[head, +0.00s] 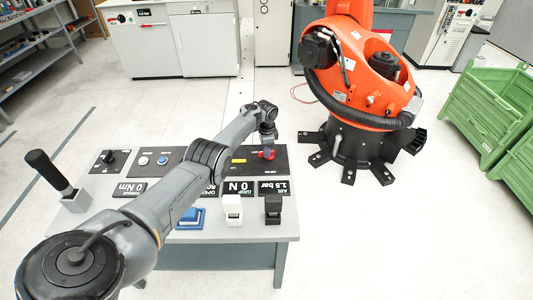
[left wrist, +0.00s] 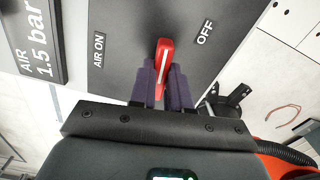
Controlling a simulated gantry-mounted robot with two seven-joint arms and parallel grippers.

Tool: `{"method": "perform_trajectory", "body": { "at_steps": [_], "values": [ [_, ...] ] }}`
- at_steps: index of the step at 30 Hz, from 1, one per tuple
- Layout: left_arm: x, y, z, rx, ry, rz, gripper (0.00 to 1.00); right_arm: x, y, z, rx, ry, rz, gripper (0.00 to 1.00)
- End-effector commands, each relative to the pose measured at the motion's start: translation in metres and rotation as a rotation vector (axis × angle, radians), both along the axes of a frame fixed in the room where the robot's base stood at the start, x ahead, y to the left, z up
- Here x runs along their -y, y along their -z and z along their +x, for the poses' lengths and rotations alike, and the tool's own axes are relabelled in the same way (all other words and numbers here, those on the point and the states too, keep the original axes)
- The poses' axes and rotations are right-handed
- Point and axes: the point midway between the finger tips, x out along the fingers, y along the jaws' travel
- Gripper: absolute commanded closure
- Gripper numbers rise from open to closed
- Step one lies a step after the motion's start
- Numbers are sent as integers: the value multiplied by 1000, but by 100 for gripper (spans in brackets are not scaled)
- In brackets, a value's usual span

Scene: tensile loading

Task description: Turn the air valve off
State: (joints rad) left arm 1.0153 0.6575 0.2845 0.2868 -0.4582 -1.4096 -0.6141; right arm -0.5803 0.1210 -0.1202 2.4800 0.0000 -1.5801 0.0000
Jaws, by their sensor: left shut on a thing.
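The air valve has a red handle (left wrist: 164,50) on a dark panel (left wrist: 128,22); in the head view the handle (head: 267,154) is at the panel's right end. In the left wrist view the label "AIR ON" (left wrist: 99,50) lies left of the handle and "OFF" (left wrist: 205,33) lies right of it. The handle stands between the two labels. My left gripper (left wrist: 162,78) is shut on the red handle, with a dark finger on each side. In the head view my left gripper (head: 268,141) is above the handle. My right gripper is not in view.
The air display (head: 271,188) reads 1.5 bar. On the table (head: 250,231) stand a white block (head: 232,209), a black block (head: 273,209) and a black-handled lever (head: 55,178). An orange robot (head: 355,75) stands behind; green crates (head: 490,105) are at right.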

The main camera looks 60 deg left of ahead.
Motion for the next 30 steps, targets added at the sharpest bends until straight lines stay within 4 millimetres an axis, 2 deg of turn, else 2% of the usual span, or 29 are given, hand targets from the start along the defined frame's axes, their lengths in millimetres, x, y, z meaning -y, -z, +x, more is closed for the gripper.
{"method": "perform_trajectory", "body": {
  "at_steps": [9,26,27,30],
  "values": [
    [-2,1,1,0,140,0,100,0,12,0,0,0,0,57],
    [-2,1,1,0,175,0,100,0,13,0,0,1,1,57],
    [-2,1,1,0,175,0,81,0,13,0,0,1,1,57],
    [-2,1,1,0,174,0,66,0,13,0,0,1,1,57]
  ]
}}
